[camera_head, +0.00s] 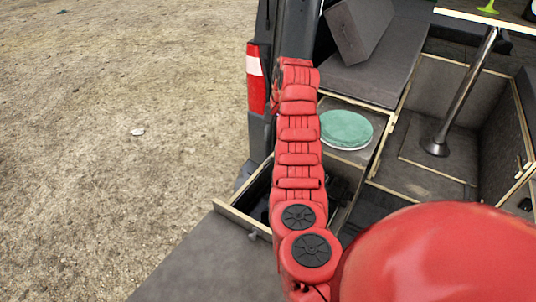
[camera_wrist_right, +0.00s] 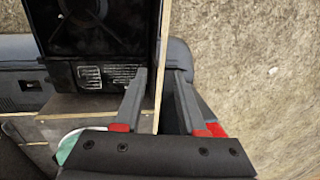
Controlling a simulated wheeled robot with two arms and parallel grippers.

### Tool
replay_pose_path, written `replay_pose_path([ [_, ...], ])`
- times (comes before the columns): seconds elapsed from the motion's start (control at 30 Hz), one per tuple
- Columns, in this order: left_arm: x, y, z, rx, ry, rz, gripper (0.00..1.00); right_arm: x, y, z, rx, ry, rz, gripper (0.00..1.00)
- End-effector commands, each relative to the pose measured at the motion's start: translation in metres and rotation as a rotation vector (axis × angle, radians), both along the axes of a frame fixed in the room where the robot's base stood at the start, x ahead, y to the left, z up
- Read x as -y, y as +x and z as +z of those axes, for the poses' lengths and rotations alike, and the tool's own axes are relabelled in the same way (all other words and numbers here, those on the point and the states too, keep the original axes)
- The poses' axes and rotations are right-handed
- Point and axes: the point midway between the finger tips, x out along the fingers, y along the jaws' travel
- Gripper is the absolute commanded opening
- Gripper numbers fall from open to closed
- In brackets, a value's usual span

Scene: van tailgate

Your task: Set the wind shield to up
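A black stove (camera_wrist_right: 95,25) shows at the upper left of the right wrist view, with a round burner. A black panel with a printed label (camera_wrist_right: 118,76) lies along its near side; I cannot tell whether it is the wind shield. My right gripper (camera_wrist_right: 160,73) is open, its two dark fingers apart. A thin plywood edge (camera_wrist_right: 164,35) runs between the fingers; I cannot tell whether they touch it. In the head view my red arm crosses the middle and hides most of the stove area; the gripper itself is not clear there. My left gripper is not in view.
A wooden drawer edge (camera_head: 240,218) sticks out at the van's rear, left of my arm. A teal plate (camera_head: 346,129) lies on the unit to the right. A metal table leg (camera_head: 462,95) stands further right. Open dirt ground (camera_head: 110,130) fills the left.

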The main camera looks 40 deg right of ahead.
Motion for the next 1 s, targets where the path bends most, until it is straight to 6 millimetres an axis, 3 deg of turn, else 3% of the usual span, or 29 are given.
replay_pose_path([
  [0.13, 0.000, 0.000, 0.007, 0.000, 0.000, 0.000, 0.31, -0.002, 0.003, -0.034, -0.006, 0.005, -0.001, 0.40],
  [0.4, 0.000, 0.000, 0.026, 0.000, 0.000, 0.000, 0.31, -0.007, 0.014, -0.077, -0.004, 0.006, -0.001, 0.40],
  [0.6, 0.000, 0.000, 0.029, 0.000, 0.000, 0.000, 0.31, -0.007, 0.016, -0.089, 0.001, 0.003, 0.000, 0.40],
  [0.83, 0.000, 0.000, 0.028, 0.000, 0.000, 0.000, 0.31, -0.007, 0.017, -0.090, 0.001, 0.003, 0.000, 0.40],
  [1.0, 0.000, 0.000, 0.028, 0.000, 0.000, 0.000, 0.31, -0.007, 0.017, -0.090, 0.001, 0.002, 0.000, 0.11],
])
